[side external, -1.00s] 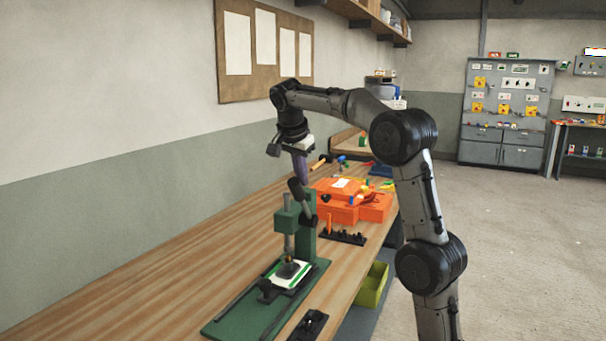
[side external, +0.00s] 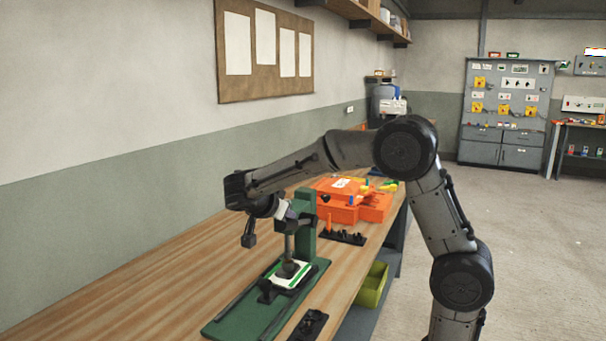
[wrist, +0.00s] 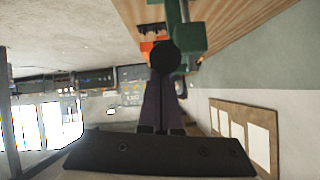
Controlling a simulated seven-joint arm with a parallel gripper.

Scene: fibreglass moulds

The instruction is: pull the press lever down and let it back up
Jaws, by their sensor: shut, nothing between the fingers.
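The green press (side external: 306,232) stands on its green base on the bench. Its black pad (side external: 291,269) is low, over or on a white and green piece (side external: 302,277) on the base. My gripper (side external: 292,212) is low beside the press head, partly hidden by my wrist. In the wrist view, the fingers of my gripper (wrist: 163,88) are together with nothing between them. The lever's round black knob (wrist: 165,56) shows right at the fingertips; whether they touch cannot be told. The lever arm is mostly hidden. The green press (wrist: 190,38) is just beyond the knob.
An orange case (side external: 345,200) and a black rack (side external: 343,237) stand behind the press. A small black item (side external: 308,325) lies at the bench's front edge. A yellow-green bin (side external: 372,285) sits below the bench edge. The bench left of the press is clear.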

